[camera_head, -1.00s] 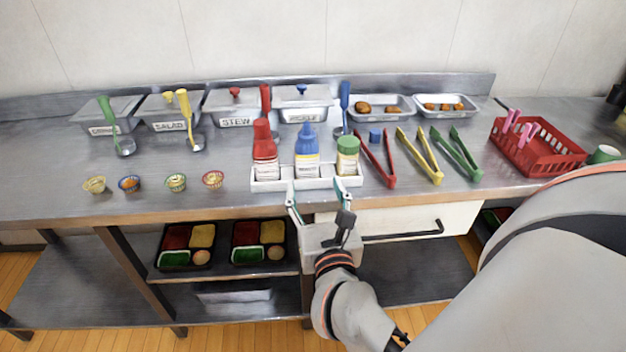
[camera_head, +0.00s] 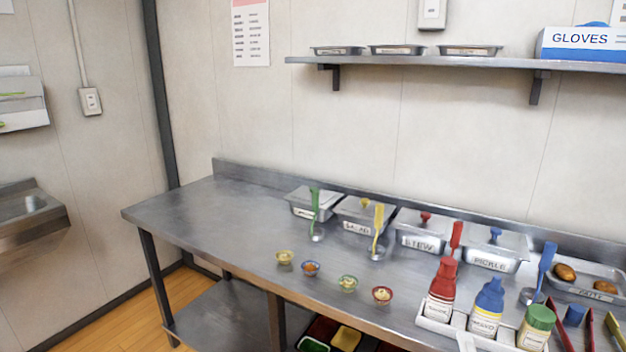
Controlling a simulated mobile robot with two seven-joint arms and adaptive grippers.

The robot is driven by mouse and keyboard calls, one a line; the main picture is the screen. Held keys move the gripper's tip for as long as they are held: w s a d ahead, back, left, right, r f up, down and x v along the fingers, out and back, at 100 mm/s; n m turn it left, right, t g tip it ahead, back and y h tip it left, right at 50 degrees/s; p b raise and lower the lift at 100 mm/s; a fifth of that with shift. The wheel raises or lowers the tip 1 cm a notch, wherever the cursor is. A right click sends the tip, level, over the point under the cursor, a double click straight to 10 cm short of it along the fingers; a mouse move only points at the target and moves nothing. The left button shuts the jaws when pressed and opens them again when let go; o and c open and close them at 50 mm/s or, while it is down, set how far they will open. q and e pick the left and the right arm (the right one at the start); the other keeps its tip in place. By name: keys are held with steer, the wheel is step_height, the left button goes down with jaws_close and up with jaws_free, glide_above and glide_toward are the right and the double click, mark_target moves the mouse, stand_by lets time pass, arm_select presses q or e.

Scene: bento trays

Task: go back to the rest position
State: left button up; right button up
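My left gripper is not in view.
Lidded steel pans with ladles stand along the back of the steel counter (camera_head: 190,212). Several small cups, one of them a red cup (camera_head: 382,294), sit near its front edge. The counter's left end is bare. A wall shelf (camera_head: 420,61) hangs above.

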steer(key=s+a+f+n+g+y+p, duration=0.1)
steer(key=s+a+f+n+g+y, duration=0.1)
steer(key=a+f+n+y, duration=0.75)
arm_select(q)
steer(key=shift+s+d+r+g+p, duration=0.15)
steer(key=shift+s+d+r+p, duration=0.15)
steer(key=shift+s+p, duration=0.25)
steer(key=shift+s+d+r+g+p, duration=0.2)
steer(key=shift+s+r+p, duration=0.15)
steer(key=shift+p, duration=0.35)
arm_select(e)
steer(key=s+d+f+n+g+h, duration=0.2)
steer(key=s+f+n+g, duration=0.2)
steer(key=s+f+n, duration=0.2)
steer(key=s+d+f+n+g+h, duration=0.2)
steer(key=s+d+f+n+g, duration=0.1)
steer(key=f+n, duration=0.8)
step_height(320, 180, down, 3)
steer(key=s+g, duration=0.1)
steer(key=s, duration=0.1)
steer(key=shift+s+d+r+g, duration=0.15)
steer(key=shift+s+d+g, duration=0.15)
steer(key=shift+s+d, duration=0.05)
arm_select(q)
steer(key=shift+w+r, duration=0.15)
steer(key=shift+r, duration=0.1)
